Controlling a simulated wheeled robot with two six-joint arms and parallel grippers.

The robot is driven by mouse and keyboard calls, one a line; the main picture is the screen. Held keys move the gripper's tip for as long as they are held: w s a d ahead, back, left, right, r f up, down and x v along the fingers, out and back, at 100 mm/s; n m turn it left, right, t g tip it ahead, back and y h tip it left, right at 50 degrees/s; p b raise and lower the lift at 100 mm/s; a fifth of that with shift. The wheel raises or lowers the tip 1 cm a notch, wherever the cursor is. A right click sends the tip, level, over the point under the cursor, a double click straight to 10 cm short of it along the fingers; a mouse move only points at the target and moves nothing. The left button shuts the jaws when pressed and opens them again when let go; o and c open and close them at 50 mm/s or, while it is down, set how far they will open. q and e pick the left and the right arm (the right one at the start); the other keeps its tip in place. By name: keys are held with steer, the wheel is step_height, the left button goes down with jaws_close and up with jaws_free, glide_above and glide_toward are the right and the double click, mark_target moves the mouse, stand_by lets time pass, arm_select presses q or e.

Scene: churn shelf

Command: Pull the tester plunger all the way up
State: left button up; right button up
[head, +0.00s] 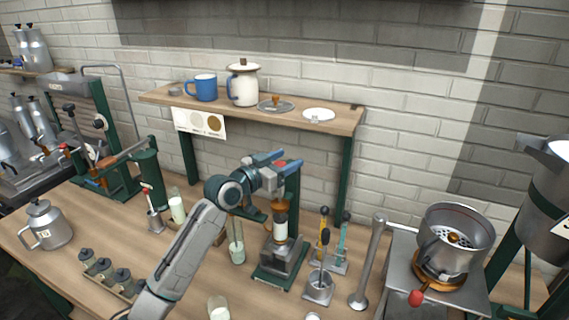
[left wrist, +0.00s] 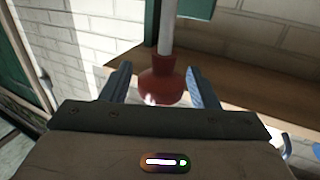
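The tester (head: 280,232) stands on the bench, with a green post, a dark base and a pale upright barrel with brown ends. A red knob (head: 281,163) shows at its top, by my left gripper (head: 279,161). In the left wrist view the dark red plunger knob (left wrist: 162,82) sits on a pale metal rod (left wrist: 165,35). My left gripper (left wrist: 160,84) is open, one finger on each side of the knob, with small gaps visible. The head view does not show how far the plunger is raised. My right gripper is not in view.
A wooden shelf (head: 250,116) behind holds a blue mug (head: 202,87) and a white pot (head: 243,84). A glass (head: 237,245) stands left of the tester. Upright tools (head: 319,285) and a metal pot (head: 455,238) stand to the right. Small jars (head: 104,270) are front left.

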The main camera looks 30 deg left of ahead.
arm_select(q)
steer(key=shift+f, duration=0.2)
steer(key=shift+s+a+f+b, duration=0.1)
steer(key=shift+s+a+b, duration=0.15)
steer(key=shift+s, duration=0.25)
steer(key=b+v, duration=0.3)
steer(key=v, duration=0.6)
steer(key=shift+s, duration=0.4)
